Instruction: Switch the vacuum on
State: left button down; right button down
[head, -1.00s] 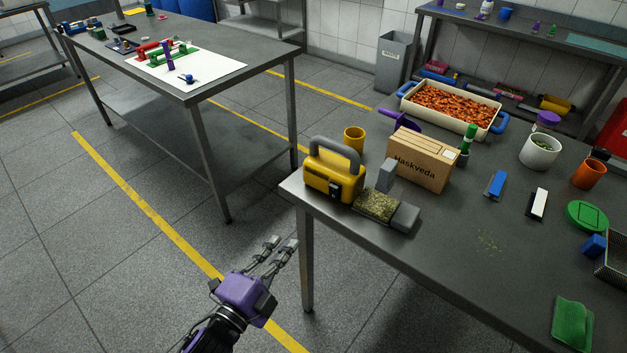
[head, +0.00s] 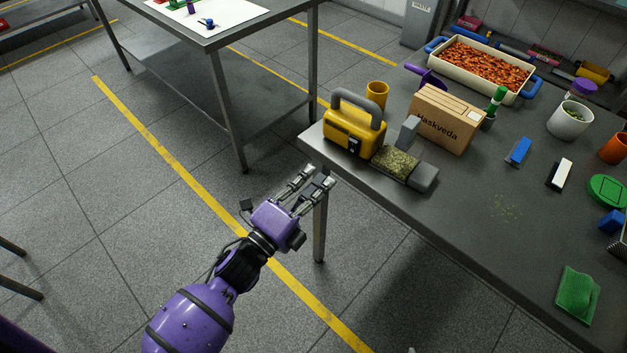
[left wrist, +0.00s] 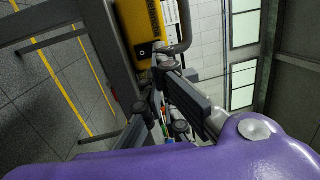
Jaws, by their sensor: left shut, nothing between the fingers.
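The vacuum (head: 350,132) is a yellow box with a grey arched handle and a dark panel on its front side. It stands at the near left corner of the grey table. A block of greenish bits (head: 396,162) and a grey end piece (head: 424,178) adjoin it on the right. The vacuum's yellow body also shows at the top of the left wrist view (left wrist: 138,28). My left gripper (head: 318,179) is shut and empty, in front of the table edge, below the vacuum in the picture and apart from it. My right gripper is out of view.
A cardboard box (head: 440,118) and a yellow cup (head: 377,95) stand close behind the vacuum. A cream tray of orange pieces (head: 450,68) is farther back. A table leg (head: 320,225) is near my left gripper. Open floor lies left.

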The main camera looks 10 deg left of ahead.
pick_arm(q)
jog(key=p, duration=0.1)
send_near(355, 136)
jog(key=x, duration=0.4)
jog(key=shift+w+d+f, duration=0.1)
jog(key=shift+w+d, duration=0.1)
jog(key=shift+d, duration=0.1)
jog(key=shift+w+d, duration=0.2)
jog(key=shift+w, duration=0.15)
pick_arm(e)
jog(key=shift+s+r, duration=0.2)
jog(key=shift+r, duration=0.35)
pick_arm(q)
jog(key=shift+w+d+r, duration=0.2)
jog(key=shift+w+d, duration=0.05)
jog(key=shift+w, duration=0.15)
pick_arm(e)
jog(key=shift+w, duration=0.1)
